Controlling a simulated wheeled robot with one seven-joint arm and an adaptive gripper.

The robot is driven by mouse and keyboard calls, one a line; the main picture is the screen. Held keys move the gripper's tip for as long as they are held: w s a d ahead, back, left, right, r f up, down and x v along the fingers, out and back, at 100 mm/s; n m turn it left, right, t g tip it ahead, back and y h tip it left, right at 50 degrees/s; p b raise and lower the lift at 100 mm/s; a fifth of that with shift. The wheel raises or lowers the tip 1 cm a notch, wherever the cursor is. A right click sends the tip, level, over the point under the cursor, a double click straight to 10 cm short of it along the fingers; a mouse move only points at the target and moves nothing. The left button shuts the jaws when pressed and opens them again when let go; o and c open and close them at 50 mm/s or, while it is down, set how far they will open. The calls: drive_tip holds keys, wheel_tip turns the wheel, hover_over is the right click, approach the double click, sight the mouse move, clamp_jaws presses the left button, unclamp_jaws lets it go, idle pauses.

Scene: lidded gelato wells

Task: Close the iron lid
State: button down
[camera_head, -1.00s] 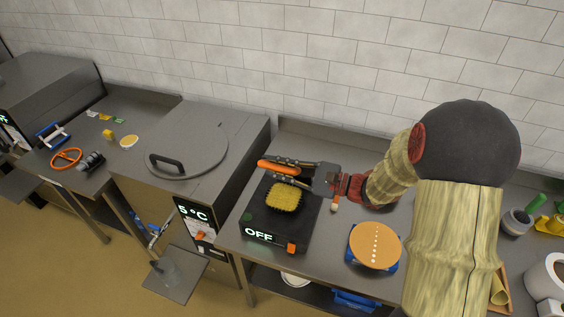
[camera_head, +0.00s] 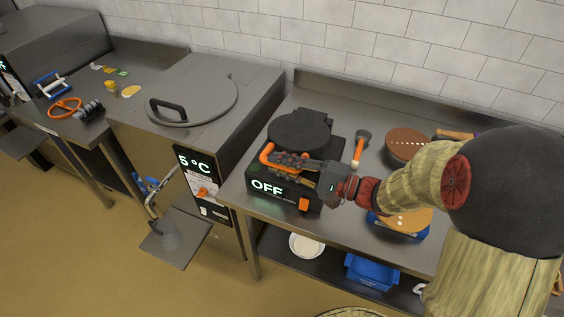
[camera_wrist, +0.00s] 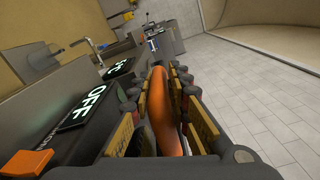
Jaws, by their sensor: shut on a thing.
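The lid's orange handle (camera_head: 266,153) sticks out at the front left. My gripper (camera_head: 285,162) is at the front of the iron, with its fingers around the handle. In the wrist view the orange handle (camera_wrist: 163,115) lies between the finger pads, and my gripper (camera_wrist: 172,95) is shut on it. The display (camera_wrist: 84,108) and orange switch (camera_wrist: 26,162) show beside it.
A gelato well cabinet with a round steel lid (camera_head: 205,103) stands to the left. An orange-handled tool (camera_head: 359,150) and a round brown-topped thing (camera_head: 407,145) lie right of the iron. An orange disc on a blue base (camera_head: 405,222) is partly behind my arm.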

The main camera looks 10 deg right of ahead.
wheel_tip(320, 180, down, 2)
drive_tip(key=shift+s+a+f+b, duration=0.1)
drive_tip(key=shift+b, duration=0.55)
drive_tip(key=c, duration=1.7)
unclamp_jaws()
drive_tip(key=shift+c, duration=0.2)
drive_tip(key=v, duration=1.2)
